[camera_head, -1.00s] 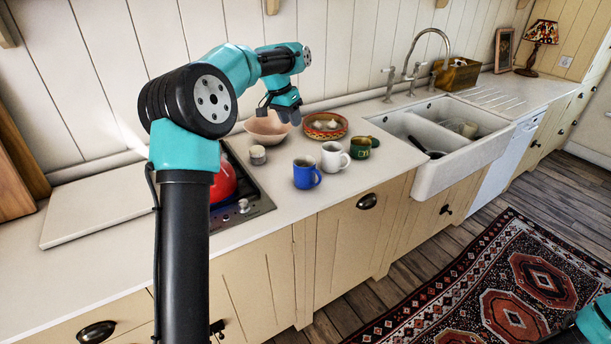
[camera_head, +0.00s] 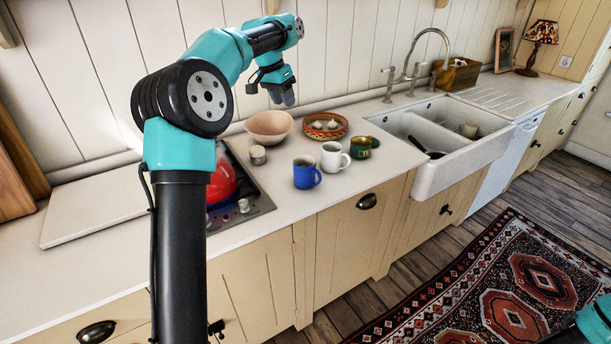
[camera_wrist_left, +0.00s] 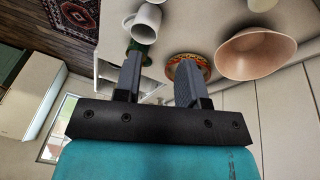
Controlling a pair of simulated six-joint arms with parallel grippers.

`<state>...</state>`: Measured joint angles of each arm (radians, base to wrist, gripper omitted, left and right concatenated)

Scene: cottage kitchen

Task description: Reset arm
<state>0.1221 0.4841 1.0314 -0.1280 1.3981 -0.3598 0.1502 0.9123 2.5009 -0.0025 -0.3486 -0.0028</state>
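My left gripper (camera_head: 282,96) hangs in the air above the back of the counter, over the pink bowl (camera_head: 269,127). In the left wrist view its two fingers (camera_wrist_left: 160,80) stand apart with nothing between them. In that view the pink bowl (camera_wrist_left: 256,54) is to the right of the fingers and the patterned bowl (camera_wrist_left: 188,64) shows behind the right finger. My right arm (camera_head: 597,325) shows only as a small part at the lower right corner; its gripper is out of view.
A blue mug (camera_head: 306,173), a white mug (camera_head: 333,157) and a green mug (camera_head: 361,147) stand on the counter. A red kettle (camera_head: 222,180) sits on the hob. The sink (camera_head: 440,177), holding a mug and a dark pan, is to the right. A patterned bowl (camera_head: 325,125) stands behind the mugs.

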